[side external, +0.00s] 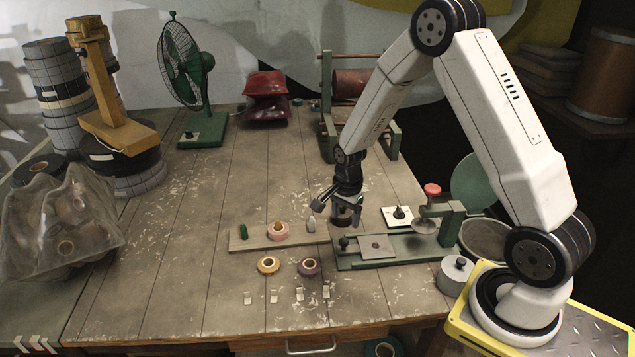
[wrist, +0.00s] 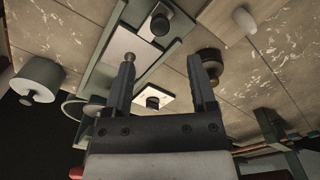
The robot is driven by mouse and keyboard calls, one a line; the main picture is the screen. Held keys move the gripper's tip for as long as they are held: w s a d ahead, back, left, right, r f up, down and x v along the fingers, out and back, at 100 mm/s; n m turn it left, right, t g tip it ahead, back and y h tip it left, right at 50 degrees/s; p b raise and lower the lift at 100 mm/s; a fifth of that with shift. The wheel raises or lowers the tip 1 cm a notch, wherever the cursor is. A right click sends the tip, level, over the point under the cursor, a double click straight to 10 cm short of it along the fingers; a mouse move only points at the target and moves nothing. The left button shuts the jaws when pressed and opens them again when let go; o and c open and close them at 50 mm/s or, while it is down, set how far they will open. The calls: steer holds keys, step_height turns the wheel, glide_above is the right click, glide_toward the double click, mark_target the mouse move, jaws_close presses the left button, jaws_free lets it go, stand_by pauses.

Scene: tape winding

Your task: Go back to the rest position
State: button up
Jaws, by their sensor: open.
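My gripper (side external: 345,218) hangs low over the wooden table, fingers down, beside the right end of a wooden board (side external: 262,244) and just behind a green winding fixture (side external: 410,250). In the wrist view its two fingers (wrist: 163,65) stand apart with nothing clamped between them. A dark, brownish round thing (wrist: 209,60) shows by the tip of the right finger; I cannot tell whether it touches. A white square plate with a dark knob (wrist: 154,98) shows beyond the gap between the fingers.
A green fan (side external: 185,75), a red container (side external: 266,95) and a green-framed roller stand (side external: 360,95) are at the back. Tape rolls (side external: 269,265) and small white tabs (side external: 300,294) lie in front. A grey lidded pot (side external: 456,273) is near my base. The table's middle left is clear.

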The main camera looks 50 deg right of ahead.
stand_by(0.3)
steer(key=shift+s+a+r+n, duration=0.1)
steer(key=shift+a+r+n, duration=0.2)
steer(key=shift+r+n, duration=0.1)
steer(key=s+a+r+n+t, duration=0.2)
steer(key=s+a+r+n, duration=0.8)
steer(key=n, duration=0.7)
steer(key=shift+s+a+r+t, duration=0.2)
steer(key=shift+s+a+t, duration=0.1)
steer(key=shift+s+a, duration=0.3)
